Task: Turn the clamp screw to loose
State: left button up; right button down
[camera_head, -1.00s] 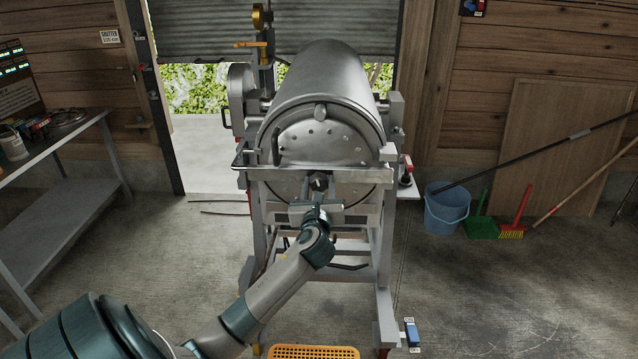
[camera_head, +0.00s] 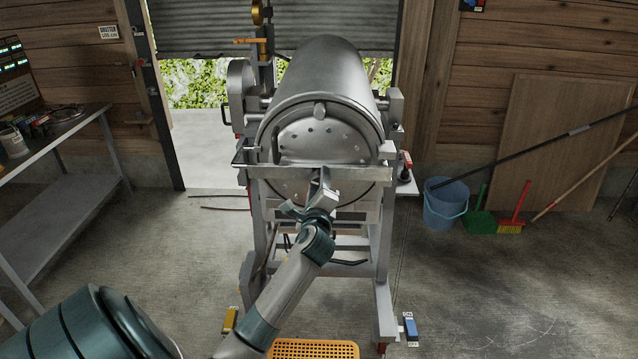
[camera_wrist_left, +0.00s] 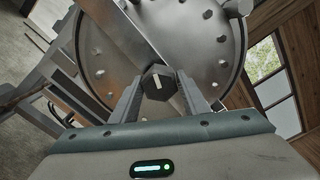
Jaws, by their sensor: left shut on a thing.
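The clamp screw (camera_wrist_left: 158,82) is a dark hexagonal head with a white mark, in the middle of the left wrist view. It sits at the metal crossbar (camera_head: 350,173) across the front of a steel drum (camera_head: 325,75). My left gripper (camera_head: 320,187) is shut on the screw, with one finger on each side of it. In the head view the gripper is tilted and mostly hides the screw. My right gripper is not in view.
An orange grate (camera_head: 313,349) lies on the floor in front. A bench (camera_head: 62,207) stands at the left. A blue bucket (camera_head: 444,208), a green dustpan (camera_head: 479,222) and a red brush (camera_head: 513,222) are at the right.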

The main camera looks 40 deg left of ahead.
pick_arm(q)
jog(key=n, duration=0.4)
jog(key=shift+n, duration=0.4)
jog(key=n, duration=1)
jog(key=shift+n+b, duration=0.3)
jog(key=shift+n, duration=1.7)
jog(key=o, duration=1.1)
jog(key=shift+c, duration=0.2)
jog(key=shift+a, duration=0.1)
